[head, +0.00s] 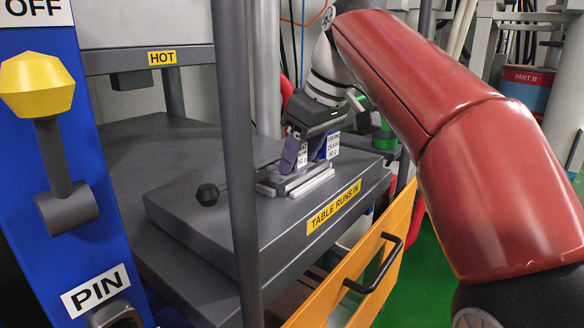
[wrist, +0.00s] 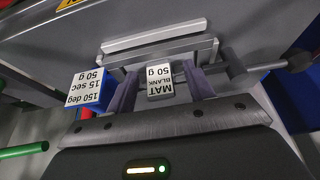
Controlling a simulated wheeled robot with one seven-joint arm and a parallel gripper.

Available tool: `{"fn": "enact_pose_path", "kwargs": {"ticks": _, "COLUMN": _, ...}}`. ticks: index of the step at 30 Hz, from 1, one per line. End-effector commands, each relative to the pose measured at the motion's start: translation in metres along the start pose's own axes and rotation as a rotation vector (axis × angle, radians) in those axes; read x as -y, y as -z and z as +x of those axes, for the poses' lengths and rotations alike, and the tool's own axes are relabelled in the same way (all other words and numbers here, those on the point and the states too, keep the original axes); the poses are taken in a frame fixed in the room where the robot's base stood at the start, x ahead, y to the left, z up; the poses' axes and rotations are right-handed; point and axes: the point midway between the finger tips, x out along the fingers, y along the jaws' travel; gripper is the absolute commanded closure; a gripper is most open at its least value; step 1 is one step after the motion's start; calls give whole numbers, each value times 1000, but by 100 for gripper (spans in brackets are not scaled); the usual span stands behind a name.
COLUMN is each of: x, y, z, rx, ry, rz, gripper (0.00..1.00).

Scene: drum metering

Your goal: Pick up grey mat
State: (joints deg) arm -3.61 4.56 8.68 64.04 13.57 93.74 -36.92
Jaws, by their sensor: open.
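The grey mat (wrist: 160,92) is a small block with a white label reading "MAT BLANK 50 g". In the wrist view it sits between the two purple fingers of my gripper (wrist: 160,74), in front of the metal holder with pale bars (wrist: 160,43). The fingers are open, with the mat between them; whether either touches it is hard to tell. In the head view my gripper (head: 304,152) reaches down at the holder (head: 295,180) on the dark table, and a finger hides much of the mat.
A blue block (head: 333,146) labelled "150 deg 15 sec 50 g" stands close beside my gripper. A dark handle (head: 208,194) sticks out left of the holder. A grey post (head: 238,150) rises in front of the table.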

Motion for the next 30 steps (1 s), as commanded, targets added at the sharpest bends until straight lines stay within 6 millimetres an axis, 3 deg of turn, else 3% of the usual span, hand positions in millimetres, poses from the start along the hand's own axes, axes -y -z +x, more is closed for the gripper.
{"fn": "enact_pose_path", "kwargs": {"ticks": 2, "x": 0, "y": 0, "z": 0, "rx": 0, "ry": 0, "rz": 0, "gripper": 47}}
{"fn": "enact_pose_path", "kwargs": {"ticks": 13, "x": 0, "y": 0, "z": 0, "rx": 0, "ry": 0, "rz": 1, "gripper": 95}}
{"fn": "enact_pose_path", "kwargs": {"ticks": 23, "x": 0, "y": 2, "z": -6, "rx": -1, "ry": -1, "rz": 0, "gripper": 96}}
{"fn": "enact_pose_path", "kwargs": {"ticks": 30, "x": -1, "y": 16, "z": -38, "rx": -2, "ry": -1, "rz": 0, "gripper": 96}}
